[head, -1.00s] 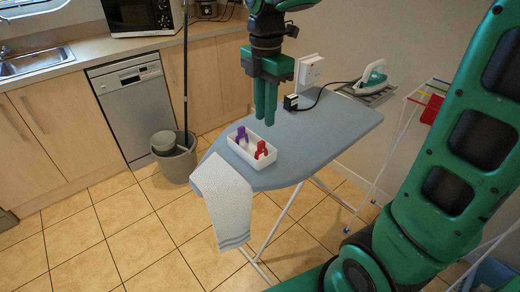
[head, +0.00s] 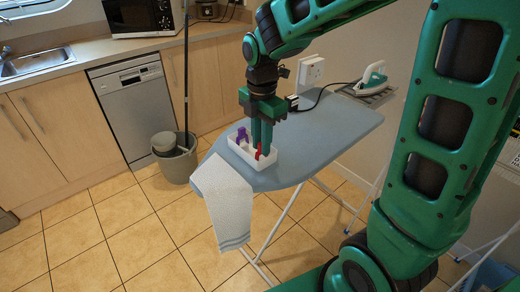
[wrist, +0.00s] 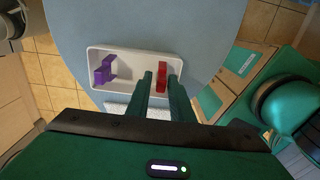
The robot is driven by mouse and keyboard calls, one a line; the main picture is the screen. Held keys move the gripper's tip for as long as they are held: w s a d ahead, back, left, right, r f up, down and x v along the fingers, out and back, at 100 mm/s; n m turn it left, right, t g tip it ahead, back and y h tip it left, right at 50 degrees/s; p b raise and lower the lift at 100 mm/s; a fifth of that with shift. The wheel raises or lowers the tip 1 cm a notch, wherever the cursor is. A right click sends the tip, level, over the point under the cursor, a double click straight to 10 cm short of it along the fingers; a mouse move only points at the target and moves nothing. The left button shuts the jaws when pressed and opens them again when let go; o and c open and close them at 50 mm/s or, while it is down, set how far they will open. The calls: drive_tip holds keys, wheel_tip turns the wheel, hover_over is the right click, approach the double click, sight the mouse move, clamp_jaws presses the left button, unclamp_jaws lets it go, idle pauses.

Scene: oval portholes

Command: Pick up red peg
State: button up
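The red peg (head: 259,153) stands at the right end of a small white tray (head: 263,165) on the ironing board. In the wrist view the red peg (wrist: 162,77) shows between the two fingertips of my gripper (wrist: 160,78). The fingers are apart, with a gap visible beside the peg. In the head view my gripper (head: 261,143) points down into the tray, and its fingers hide part of the peg. A purple peg (wrist: 105,70) stands at the tray's other end; it also shows in the head view (head: 241,134).
The ironing board (head: 320,130) is clear to the right of the tray. A white towel (head: 222,195) hangs over its front edge. A green and white iron (head: 374,75) rests at the far end. A grey bin (head: 176,162) and a pole stand on the floor to the left.

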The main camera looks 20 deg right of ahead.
drive_tip(key=shift+f, duration=0.35)
drive_tip(key=shift+c, duration=0.6)
clamp_jaws()
drive_tip(key=shift+r, duration=0.1)
